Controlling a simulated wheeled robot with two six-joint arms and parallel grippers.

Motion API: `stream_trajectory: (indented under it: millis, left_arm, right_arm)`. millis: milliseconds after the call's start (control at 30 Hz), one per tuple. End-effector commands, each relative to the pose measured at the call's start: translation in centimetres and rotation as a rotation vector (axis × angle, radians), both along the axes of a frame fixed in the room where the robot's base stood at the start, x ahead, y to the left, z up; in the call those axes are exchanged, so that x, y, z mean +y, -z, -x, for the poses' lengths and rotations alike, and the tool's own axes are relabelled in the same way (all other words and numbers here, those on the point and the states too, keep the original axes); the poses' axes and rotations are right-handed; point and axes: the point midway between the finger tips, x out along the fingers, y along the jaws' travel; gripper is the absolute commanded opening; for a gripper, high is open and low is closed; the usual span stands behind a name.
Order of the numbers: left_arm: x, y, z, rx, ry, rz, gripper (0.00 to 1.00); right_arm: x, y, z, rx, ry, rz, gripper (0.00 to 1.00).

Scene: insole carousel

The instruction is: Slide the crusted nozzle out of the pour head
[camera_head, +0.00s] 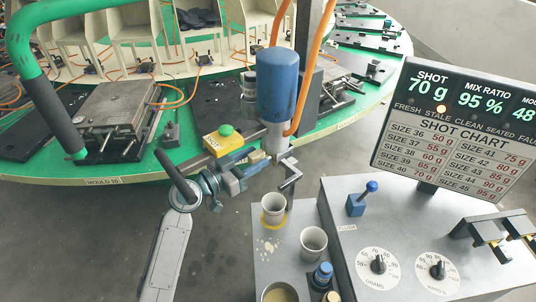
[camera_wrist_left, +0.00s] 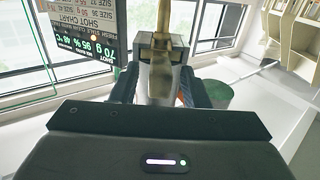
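The pour head is a blue cylinder (camera_head: 278,88) hanging above the console, with a pale grey nozzle (camera_head: 275,143) under it. My left gripper (camera_head: 262,160) comes in from the left, with its blue-grey fingers close to the nozzle. In the left wrist view the fingers (camera_wrist_left: 160,92) stand on either side of a pale, tan-stained piece (camera_wrist_left: 160,75), with narrow gaps. The fingers look open around it; their tips are partly hidden. A tan rod (camera_wrist_left: 163,18) extends from this piece. My right gripper is not in view.
A cup (camera_head: 273,205) on a yellow ring and another cup (camera_head: 313,241) stand below. A grey bracket (camera_head: 289,177) hangs beside the nozzle. A yellow box with a green button (camera_head: 226,130) is just behind the gripper. The sign (camera_head: 455,125) and console dials (camera_head: 378,264) are to the right.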

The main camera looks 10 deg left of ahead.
Motion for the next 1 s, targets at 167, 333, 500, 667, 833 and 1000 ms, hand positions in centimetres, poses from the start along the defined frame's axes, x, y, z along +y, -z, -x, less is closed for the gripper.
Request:
stream_trajectory:
  millis: [167, 333, 500, 667, 833, 1000]
  left_arm:
    - [0.0, 0.0, 0.0, 0.000, 0.000, 0.000, 0.06]
    - [0.1, 0.0, 0.1, -0.001, 0.000, 0.001, 0.00]
    - [0.5, 0.1, 0.6, -0.001, -0.001, -0.001, 0.00]
    - [1.1, 0.1, 1.2, -0.001, -0.001, -0.001, 0.00]
    - [1.6, 0.1, 1.9, -0.001, -0.001, -0.002, 0.00]
    - [2.2, 0.1, 2.5, 0.000, 0.000, -0.001, 0.00]
  right_arm:
    - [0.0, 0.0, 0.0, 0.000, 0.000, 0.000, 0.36]
    - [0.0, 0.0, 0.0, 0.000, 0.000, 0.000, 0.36]
    - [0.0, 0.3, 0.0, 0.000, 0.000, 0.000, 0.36]
    - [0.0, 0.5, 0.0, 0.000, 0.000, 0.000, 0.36]
    - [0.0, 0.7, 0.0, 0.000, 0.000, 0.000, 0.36]
    - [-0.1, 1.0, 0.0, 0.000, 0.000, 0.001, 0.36]
